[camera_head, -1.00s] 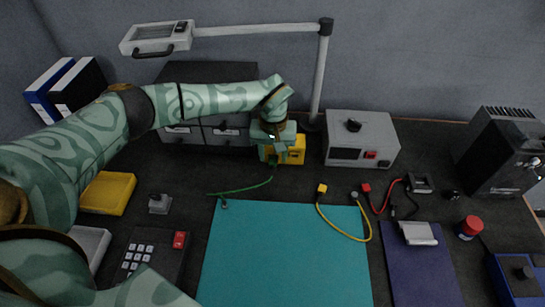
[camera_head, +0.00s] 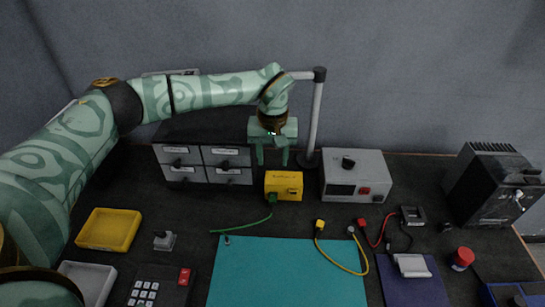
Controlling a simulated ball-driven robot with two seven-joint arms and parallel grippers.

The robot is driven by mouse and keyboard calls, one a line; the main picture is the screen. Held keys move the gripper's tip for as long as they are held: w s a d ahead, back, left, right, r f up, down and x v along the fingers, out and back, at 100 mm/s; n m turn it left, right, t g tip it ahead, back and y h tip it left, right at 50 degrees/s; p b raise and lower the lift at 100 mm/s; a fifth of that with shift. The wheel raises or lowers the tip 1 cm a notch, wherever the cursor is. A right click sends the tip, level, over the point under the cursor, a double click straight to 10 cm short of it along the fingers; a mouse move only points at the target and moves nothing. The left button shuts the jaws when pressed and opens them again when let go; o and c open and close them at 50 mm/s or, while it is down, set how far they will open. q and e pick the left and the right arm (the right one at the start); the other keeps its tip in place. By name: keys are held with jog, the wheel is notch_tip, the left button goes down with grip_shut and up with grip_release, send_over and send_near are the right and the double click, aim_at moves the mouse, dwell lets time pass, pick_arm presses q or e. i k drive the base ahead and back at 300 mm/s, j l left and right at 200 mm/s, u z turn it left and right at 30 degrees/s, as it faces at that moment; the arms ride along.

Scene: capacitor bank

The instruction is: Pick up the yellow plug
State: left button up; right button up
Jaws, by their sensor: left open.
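The yellow plug (camera_head: 320,224) is a small yellow block at the end of a yellow cable. It lies on the dark bench at the back edge of the teal mat, in the middle of the head view. The cable (camera_head: 345,265) loops to the right over the mat. My left gripper (camera_head: 272,162) is open and empty. It points down above and behind a yellow box (camera_head: 284,184), to the left of and farther back than the plug. My right gripper is not in view.
A green plug (camera_head: 273,197) with a green cable is at the yellow box. A grey power unit (camera_head: 357,177), a red plug (camera_head: 362,223) and the teal mat (camera_head: 285,275) are near the yellow plug. A lamp post (camera_head: 314,115) stands behind. Drawers (camera_head: 205,164) are at left.

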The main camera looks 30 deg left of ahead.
aim_at(319, 224)
jog(key=k+l, duration=0.25)
jog(key=l, duration=0.15)
jog(key=k+l, duration=0.25)
jog(key=l, duration=0.2)
jog(key=k+l, duration=0.25)
jog(key=l, duration=0.15)
jog(key=k+l, duration=0.25)
jog(key=l, duration=0.2)
